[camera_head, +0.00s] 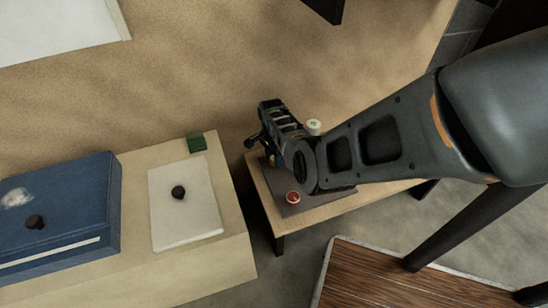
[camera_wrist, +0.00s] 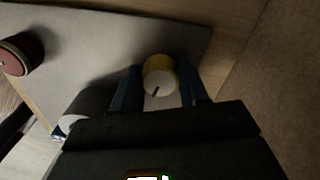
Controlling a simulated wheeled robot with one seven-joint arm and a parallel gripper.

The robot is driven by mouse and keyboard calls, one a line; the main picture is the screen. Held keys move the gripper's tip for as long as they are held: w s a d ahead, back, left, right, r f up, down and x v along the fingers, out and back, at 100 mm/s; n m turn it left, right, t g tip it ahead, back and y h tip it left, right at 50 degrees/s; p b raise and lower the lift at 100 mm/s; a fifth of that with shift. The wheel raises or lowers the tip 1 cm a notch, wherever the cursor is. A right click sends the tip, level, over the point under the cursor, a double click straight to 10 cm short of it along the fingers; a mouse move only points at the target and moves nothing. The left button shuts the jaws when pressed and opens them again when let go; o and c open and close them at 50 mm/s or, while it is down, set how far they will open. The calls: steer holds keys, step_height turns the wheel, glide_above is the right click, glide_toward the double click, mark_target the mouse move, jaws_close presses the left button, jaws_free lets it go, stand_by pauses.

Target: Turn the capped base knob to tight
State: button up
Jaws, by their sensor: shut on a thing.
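A round knob (camera_wrist: 159,77) with a yellow base and a pale cap stands on a grey panel (camera_wrist: 95,40) in the wrist view. A short dark mark on its cap points toward the lower left of that picture. The two blue-dark fingers of my gripper (camera_wrist: 160,74) are on either side of the knob, shut on it.
A red knob (camera_head: 293,197) stands on the panel, also in the wrist view (camera_wrist: 22,53). A white-and-green knob (camera_head: 314,127) is behind my wrist. A bench at left holds a blue box (camera_head: 70,205), a white board (camera_head: 185,220) and a green block (camera_head: 196,142).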

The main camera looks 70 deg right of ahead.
steer(key=m, duration=0.5)
steer(key=shift+d+m, duration=0.1)
steer(key=shift+m, duration=0.2)
steer(key=m, duration=0.5)
steer(key=shift+d+t, duration=0.1)
steer(key=shift+t, duration=0.2)
steer(key=shift+m, duration=0.3)
steer(key=o, duration=1.1)
steer(key=shift+c, duration=0.2)
